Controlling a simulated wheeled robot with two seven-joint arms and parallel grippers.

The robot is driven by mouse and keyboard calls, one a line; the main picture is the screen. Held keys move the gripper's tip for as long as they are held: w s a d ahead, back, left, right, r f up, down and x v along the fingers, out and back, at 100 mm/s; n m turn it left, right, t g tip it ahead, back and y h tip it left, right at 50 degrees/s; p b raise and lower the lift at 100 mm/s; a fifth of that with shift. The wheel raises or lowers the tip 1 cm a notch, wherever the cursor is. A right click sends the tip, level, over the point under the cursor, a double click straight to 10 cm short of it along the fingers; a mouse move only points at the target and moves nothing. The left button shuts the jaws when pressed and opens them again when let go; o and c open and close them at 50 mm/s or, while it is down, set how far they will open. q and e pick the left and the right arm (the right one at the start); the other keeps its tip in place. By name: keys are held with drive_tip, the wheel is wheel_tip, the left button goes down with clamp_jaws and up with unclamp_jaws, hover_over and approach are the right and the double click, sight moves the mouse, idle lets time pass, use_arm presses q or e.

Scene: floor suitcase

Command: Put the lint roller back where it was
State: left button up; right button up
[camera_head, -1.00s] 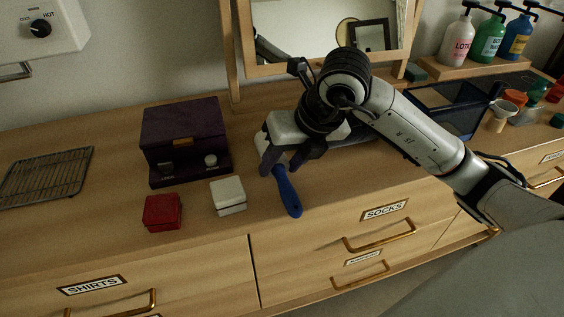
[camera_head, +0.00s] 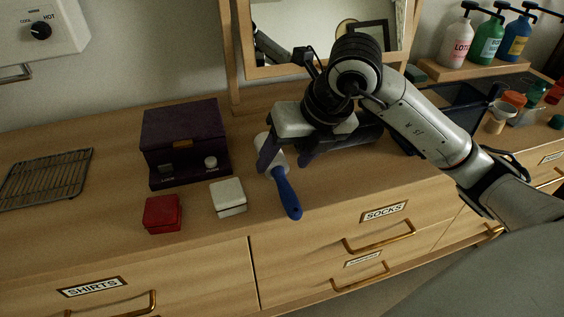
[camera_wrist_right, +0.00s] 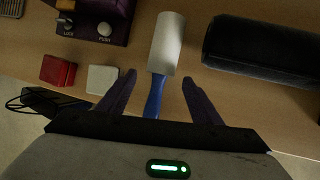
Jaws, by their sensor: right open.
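The lint roller, with a blue handle (camera_head: 286,194) and a white roll, lies on the dresser top, its handle pointing toward the front edge. In the right wrist view its white roll (camera_wrist_right: 167,43) points away from me, and the handle lies between the fingers. My right gripper (camera_head: 286,164) is open just above the roller, with one finger on each side of it. It also shows open and empty in the right wrist view (camera_wrist_right: 158,85). My left gripper is not in view.
Left of the roller are a white box (camera_head: 228,197), a red box (camera_head: 162,213) and a purple case (camera_head: 185,140). A dark cylindrical case (camera_wrist_right: 262,48) lies right of the roll. A wire rack (camera_head: 46,178) lies far left. Pump bottles (camera_head: 488,40) stand at the back right.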

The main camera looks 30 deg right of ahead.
drive_tip(key=v, duration=0.9)
drive_tip(key=shift+r+p, duration=0.25)
drive_tip(key=shift+p, duration=0.15)
